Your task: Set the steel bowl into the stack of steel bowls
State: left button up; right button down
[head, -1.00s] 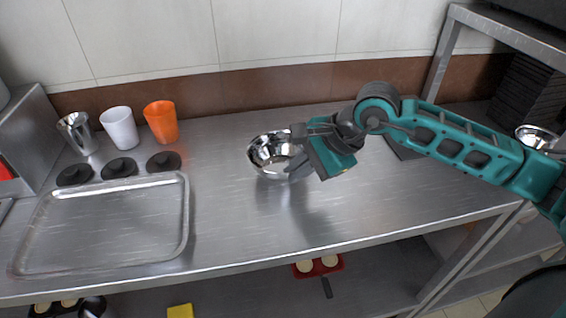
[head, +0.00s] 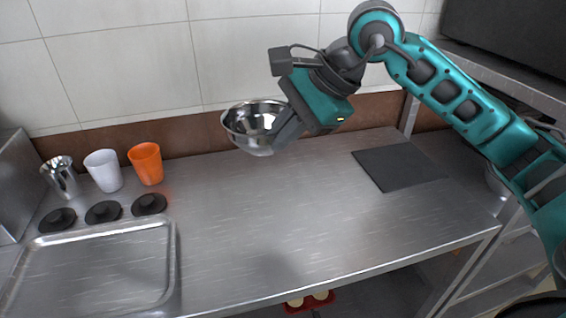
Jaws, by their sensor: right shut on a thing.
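A shiny steel bowl (head: 249,123) is held up in the air above the far part of the steel counter, in front of the tiled wall. My right gripper (head: 284,130) is shut on the right side of its rim. The bowl is roughly upright, apart from the counter. At the right edge, a curved steel surface (head: 496,184) shows partly behind my right arm; it looks like the stack of steel bowls, but most of it is hidden. My left gripper is not in view.
A steel cup (head: 62,178), a white cup (head: 104,170) and an orange cup (head: 146,164) stand at the left behind black lids (head: 103,212) and an empty tray (head: 168,262). A dark mat (head: 397,167) lies at the right. The counter's middle (head: 270,215) is clear. A shelf (head: 500,70) stands right.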

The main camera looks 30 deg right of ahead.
jog(key=shift+r, duration=1.7)
jog(key=shift+w+f+n, duration=0.1)
jog(key=shift+f+n, duration=0.3)
jog(key=shift+f, duration=0.1)
jog(key=a+f+n+g, duration=0.1)
jog(key=f+n+g, duration=0.2)
jog(key=f+n, duration=0.1)
jog(key=a+f+n+g, duration=0.1)
jog(key=f+n+g, duration=0.1)
jog(key=f+n, duration=0.3)
jog(key=s+a+f+n+g+y, duration=0.1)
jog(key=f+n+g, duration=0.2)
jog(key=f+n, duration=0.2)
jog(key=shift+a+f+g+p, duration=0.25)
jog(key=shift+f+g+p, duration=0.05)
jog(key=shift+f+p, duration=0.05)
jog(key=shift+s, duration=0.15)
